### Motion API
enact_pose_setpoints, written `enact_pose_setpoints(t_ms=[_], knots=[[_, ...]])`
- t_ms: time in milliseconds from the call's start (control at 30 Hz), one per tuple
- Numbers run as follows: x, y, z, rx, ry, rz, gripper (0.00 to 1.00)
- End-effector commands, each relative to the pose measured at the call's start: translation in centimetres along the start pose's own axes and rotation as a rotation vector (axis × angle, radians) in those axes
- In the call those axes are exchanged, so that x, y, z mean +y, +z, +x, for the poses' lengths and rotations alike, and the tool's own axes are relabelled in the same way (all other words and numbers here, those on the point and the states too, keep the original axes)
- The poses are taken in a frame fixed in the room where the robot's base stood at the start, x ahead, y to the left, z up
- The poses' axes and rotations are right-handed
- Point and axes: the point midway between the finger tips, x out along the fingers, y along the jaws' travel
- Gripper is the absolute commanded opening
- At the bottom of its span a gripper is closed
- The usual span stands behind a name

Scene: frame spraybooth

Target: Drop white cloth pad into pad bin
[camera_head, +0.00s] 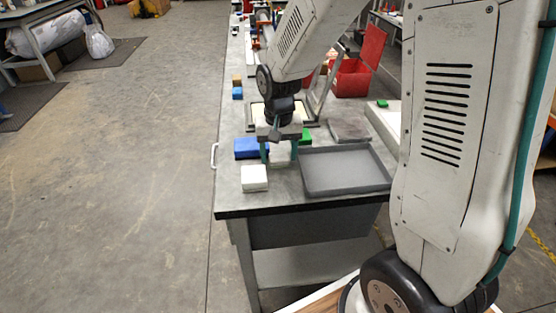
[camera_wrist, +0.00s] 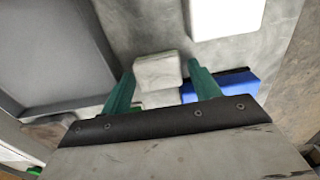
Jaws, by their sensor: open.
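My gripper (camera_head: 279,157) is open above the workbench, pointing down. In the wrist view its two green fingers (camera_wrist: 160,69) stand either side of a small pale, grey-mottled pad (camera_wrist: 158,70), with gaps beside it. This pad also shows between the fingers in the head view (camera_head: 279,154). A brighter white block-like pad (camera_head: 255,179) lies nearer the bench's front edge; it shows at the top of the wrist view (camera_wrist: 226,14). Which one is the cloth pad I cannot tell for certain. A shallow grey tray (camera_head: 345,188) lies to the right; whether it is the pad bin is unclear.
A blue block (camera_head: 248,148) lies left of my gripper and a green one (camera_head: 306,138) right behind it. A red open box (camera_head: 352,80), a flat grey piece (camera_head: 348,130) and a metal frame (camera_head: 318,95) stand farther back.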

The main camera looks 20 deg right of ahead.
Motion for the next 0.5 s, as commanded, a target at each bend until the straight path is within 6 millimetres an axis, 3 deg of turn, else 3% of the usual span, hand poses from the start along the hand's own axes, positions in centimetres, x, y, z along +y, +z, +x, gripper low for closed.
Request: enact_pose_setpoints(t_ms=[267, 400, 500], knots=[[0.04, -0.01, 0.47, 0.000, 0.000, 0.000, 0.62], [0.04, -0.01, 0.45, 0.000, 0.000, 0.000, 0.29], [0.03, -0.01, 0.45, 0.000, 0.000, 0.000, 0.25]])
